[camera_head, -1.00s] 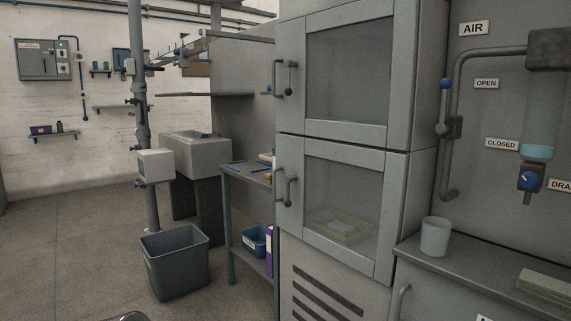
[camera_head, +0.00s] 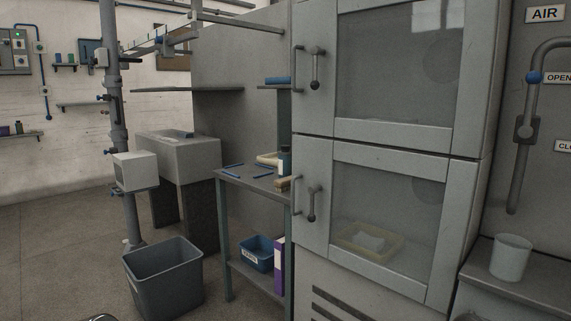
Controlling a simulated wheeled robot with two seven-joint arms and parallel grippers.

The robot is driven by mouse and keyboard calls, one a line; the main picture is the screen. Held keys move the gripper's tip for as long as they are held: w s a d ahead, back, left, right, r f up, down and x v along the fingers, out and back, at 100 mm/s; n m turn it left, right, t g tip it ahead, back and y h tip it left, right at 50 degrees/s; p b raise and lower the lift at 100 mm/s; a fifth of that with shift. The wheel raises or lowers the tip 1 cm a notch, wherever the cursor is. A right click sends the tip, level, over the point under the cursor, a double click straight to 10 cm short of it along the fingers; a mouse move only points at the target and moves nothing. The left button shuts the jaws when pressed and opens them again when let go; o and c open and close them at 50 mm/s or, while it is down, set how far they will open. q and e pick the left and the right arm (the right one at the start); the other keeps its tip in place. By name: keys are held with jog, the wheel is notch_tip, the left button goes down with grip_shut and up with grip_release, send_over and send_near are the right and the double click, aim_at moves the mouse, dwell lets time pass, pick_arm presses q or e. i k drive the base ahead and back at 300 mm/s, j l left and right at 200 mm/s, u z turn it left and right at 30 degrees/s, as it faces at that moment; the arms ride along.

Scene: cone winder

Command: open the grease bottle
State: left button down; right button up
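No bottle can be read for certain as the grease bottle. A small dark teal bottle (camera_head: 284,160) stands upright on the narrow side table (camera_head: 232,179), close to the left edge of the grey cabinet. A small greenish bottle (camera_head: 19,128) also stands on the far-left wall shelf (camera_head: 22,137), too small to make out. Whether either has a cap on is too small to tell.
The grey cabinet (camera_head: 312,245) with two glazed doors stands to the right of the table. A grey bin (camera_head: 165,280) stands on the floor at the left front, near a pipe column (camera_head: 118,125) and a sink (camera_head: 180,152). Floor at the left is clear.

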aim_at(284, 156)
jog(key=z, duration=0.4)
jog(key=i+j+z, duration=0.25)
jog(key=j+z, duration=0.2)
jog(key=j, duration=0.2)
jog(key=i+j+z, duration=0.25)
jog(key=j, duration=0.15)
jog(key=j+z, duration=0.25)
jog(key=k+j, duration=0.05)
jog(key=j, duration=0.05)
